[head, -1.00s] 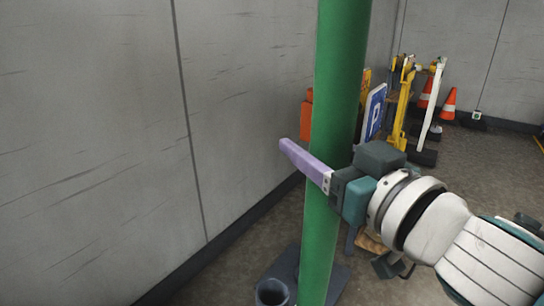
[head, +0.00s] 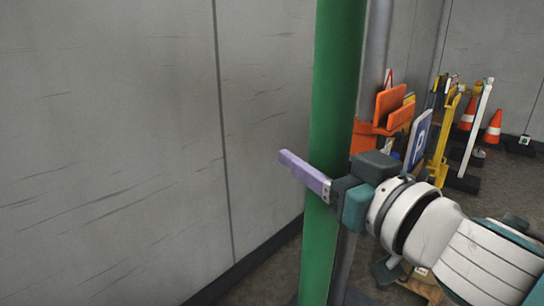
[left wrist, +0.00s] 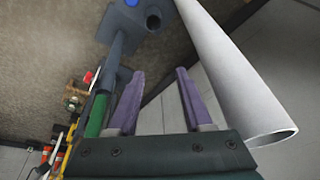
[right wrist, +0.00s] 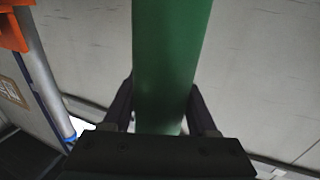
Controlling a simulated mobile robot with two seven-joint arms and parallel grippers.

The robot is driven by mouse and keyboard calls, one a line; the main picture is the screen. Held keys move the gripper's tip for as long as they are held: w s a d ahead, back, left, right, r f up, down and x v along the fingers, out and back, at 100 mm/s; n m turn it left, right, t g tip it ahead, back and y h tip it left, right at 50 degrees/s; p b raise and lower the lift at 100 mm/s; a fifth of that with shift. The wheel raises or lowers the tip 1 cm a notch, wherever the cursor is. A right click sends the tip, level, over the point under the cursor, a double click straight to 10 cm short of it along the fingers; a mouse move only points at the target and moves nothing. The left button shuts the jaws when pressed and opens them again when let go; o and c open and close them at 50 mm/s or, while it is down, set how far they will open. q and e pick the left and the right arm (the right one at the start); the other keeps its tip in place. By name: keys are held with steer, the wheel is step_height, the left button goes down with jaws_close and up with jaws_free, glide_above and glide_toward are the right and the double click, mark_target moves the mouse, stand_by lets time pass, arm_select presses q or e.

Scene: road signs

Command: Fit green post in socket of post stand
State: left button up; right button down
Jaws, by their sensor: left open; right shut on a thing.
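The green post (head: 335,100) stands nearly upright in the head view, its top and bottom out of frame. My right gripper (head: 318,183) is shut on it, one purple finger showing in front. The right wrist view shows the post (right wrist: 170,65) between both fingers (right wrist: 160,105). In the left wrist view, a short part of the post (left wrist: 97,116) shows at the left. A dark grey plate, seemingly the post stand (left wrist: 122,24), lies on the floor there, with a round socket (left wrist: 153,20). The post's lower end is not clear. My left gripper (left wrist: 158,75) is open and empty.
A grey pole (head: 376,60) with orange parts (head: 392,103) stands close behind the post. A pale tube (left wrist: 230,75) runs beside my left gripper. A wall (head: 110,130) is at left. Signs (head: 418,138) and cones (head: 493,127) stand at the back right.

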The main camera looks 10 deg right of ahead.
mark_target(329, 260)
steer(key=shift+f+b, duration=3.5)
steer(key=shift+f, duration=0.05)
step_height(329, 260, down, 6)
steer(key=b, duration=0.5)
steer(key=shift+f, duration=0.15)
steer(key=shift+c, duration=0.6)
jaws_free()
steer(key=shift+f, duration=0.1)
steer(key=p+v, duration=0.1)
steer(key=v, duration=0.9)
steer(key=shift+w+p, duration=0.1)
steer(key=shift+p, duration=0.2)
